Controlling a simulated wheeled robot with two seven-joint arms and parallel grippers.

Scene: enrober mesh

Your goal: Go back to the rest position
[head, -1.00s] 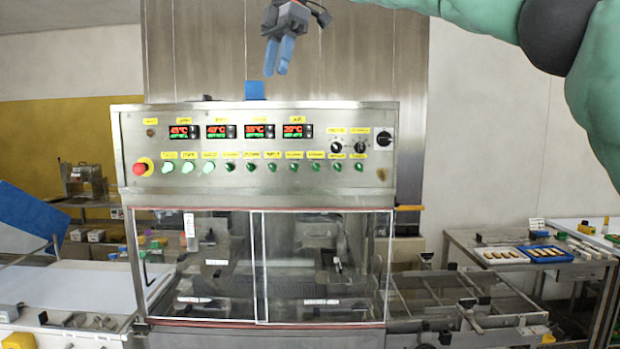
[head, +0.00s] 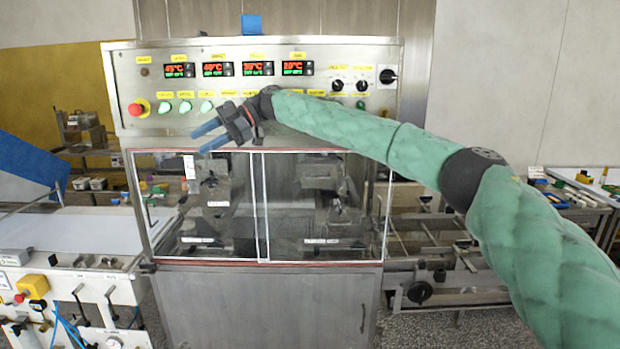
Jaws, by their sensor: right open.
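My right gripper (head: 203,137) is in front of the machine, just below the left part of its control panel (head: 265,85). Its blue fingers point left, apart and empty. The green-sleeved right arm comes in from the lower right and crosses in front of the panel's right half, hiding several of its buttons. I cannot tell whether the gripper touches the machine. My left gripper is not in view.
The machine's glazed cabinet (head: 285,205) stands below the panel. A red emergency button (head: 136,109) sits at the panel's left end. A white belt (head: 75,229) lies on the left. A side table (head: 570,200) with trays stands on the right.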

